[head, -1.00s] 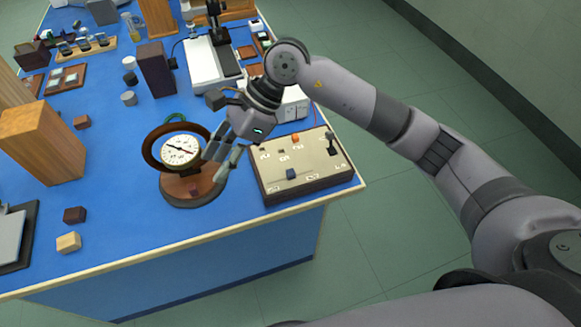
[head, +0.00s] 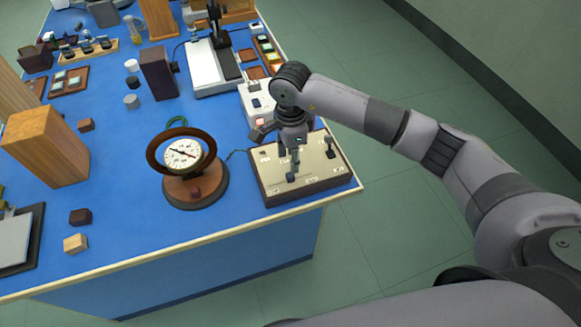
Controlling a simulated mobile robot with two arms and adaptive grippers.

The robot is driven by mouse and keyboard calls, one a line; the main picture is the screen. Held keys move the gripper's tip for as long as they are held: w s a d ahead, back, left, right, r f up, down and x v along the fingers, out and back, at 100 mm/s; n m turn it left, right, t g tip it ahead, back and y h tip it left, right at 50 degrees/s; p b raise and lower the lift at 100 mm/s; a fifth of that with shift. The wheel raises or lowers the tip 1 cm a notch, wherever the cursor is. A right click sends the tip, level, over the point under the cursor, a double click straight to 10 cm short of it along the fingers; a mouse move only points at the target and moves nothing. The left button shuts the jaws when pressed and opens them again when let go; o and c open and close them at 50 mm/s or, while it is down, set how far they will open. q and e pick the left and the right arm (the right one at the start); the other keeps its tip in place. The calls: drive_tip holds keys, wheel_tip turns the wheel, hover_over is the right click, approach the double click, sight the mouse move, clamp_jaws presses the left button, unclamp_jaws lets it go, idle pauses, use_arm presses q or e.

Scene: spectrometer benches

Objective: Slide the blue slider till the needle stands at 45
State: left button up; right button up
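The control panel (head: 315,179) is a beige slab with a dark base at the table's front right corner. The blue slider (head: 291,177) sits near the panel's left front. My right gripper (head: 290,170) points down over the panel, with its fingertips at or just above the slider. Whether it touches the slider or is shut on it cannot be told. The dial gauge (head: 183,154), white-faced in a dark ring on a round wooden base, stands left of the panel. Its dark needle tilts up to the left; the numbers are too small to read. My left gripper is not in view.
A black lever (head: 330,149) stands on the panel's right. A white device (head: 258,104) is behind the panel. A wooden block (head: 47,148) and small cubes (head: 76,243) lie to the left. Blue tabletop (head: 125,200) is clear left of the gauge.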

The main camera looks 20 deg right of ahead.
sight(290, 174)
wheel_tip(290, 174, down, 7)
drive_tip(key=shift+r+p, duration=0.1)
drive_tip(key=shift+p, duration=0.5)
drive_tip(key=shift+c, duration=0.5)
clamp_jaws()
